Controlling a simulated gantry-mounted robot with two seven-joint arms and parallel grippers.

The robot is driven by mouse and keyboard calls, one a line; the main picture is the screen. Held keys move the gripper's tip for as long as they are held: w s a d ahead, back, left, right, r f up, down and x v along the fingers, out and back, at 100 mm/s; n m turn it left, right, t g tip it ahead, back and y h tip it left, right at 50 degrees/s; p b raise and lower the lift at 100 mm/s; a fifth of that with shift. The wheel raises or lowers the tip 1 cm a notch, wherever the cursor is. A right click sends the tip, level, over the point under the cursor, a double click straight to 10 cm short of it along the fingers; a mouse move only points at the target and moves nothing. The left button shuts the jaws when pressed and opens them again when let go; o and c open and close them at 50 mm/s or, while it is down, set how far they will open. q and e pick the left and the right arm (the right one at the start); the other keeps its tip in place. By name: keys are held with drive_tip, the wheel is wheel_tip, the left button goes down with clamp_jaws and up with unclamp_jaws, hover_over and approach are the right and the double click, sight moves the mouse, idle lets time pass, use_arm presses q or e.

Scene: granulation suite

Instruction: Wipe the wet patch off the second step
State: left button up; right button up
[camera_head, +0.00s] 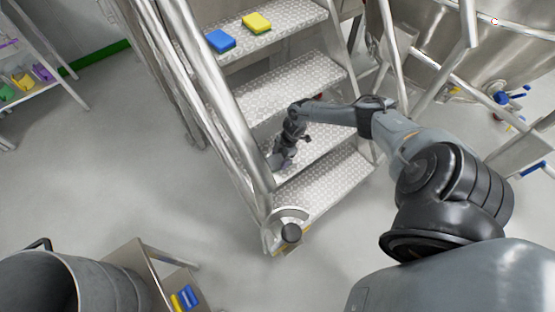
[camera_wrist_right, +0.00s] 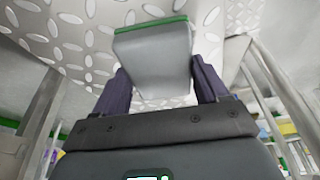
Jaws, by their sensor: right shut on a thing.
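The metal stairs have patterned tread steps; the second step (camera_head: 325,140) from the bottom lies just above the lowest one. My right gripper (camera_head: 281,160) is low at the left part of the second step. In the right wrist view it is shut on a grey block with a green edge (camera_wrist_right: 155,52), held between its two dark fingers. The block is close to the patterned tread; I cannot tell whether it touches. I cannot make out the wet patch. My left gripper is not in view.
A blue sponge (camera_head: 220,41) and a yellow sponge (camera_head: 257,22) lie on a higher step. A tubular handrail (camera_head: 222,95) runs along the stairs' left side. A steel vessel (camera_head: 500,40) stands at right, a drum (camera_head: 100,285) at lower left. The left floor is clear.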

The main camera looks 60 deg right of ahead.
sight(301, 149)
drive_tip(key=shift+s+d+f, duration=0.1)
drive_tip(key=shift+s+d, duration=0.3)
drive_tip(key=shift+d, duration=0.4)
drive_tip(key=shift+s+d+b, duration=0.25)
drive_tip(key=shift+d+b, duration=0.05)
drive_tip(key=shift+d, duration=0.1)
drive_tip(key=shift+s+d+b, duration=0.2)
drive_tip(key=shift+s+d, duration=0.2)
drive_tip(key=shift+d, duration=0.3)
drive_tip(key=shift+s+d+b, duration=0.15)
drive_tip(key=shift+s+d, duration=0.2)
drive_tip(key=shift+d, duration=0.3)
drive_tip(key=shift+s+d+r+b, duration=0.1)
drive_tip(key=shift+s+d+b, duration=0.15)
drive_tip(key=shift+d, duration=0.35)
drive_tip(key=shift+s+d+r+b, duration=0.15)
drive_tip(key=shift+s+d, duration=0.15)
drive_tip(key=shift+d, duration=0.25)
drive_tip(key=shift+s+d+f+b, duration=0.25)
drive_tip(key=shift+d+b, duration=0.1)
drive_tip(key=shift+d, duration=0.1)
drive_tip(key=shift+s+d+b, duration=0.45)
drive_tip(key=shift+d+b, duration=0.05)
drive_tip(key=shift+d, duration=0.35)
drive_tip(key=shift+a, duration=0.1)
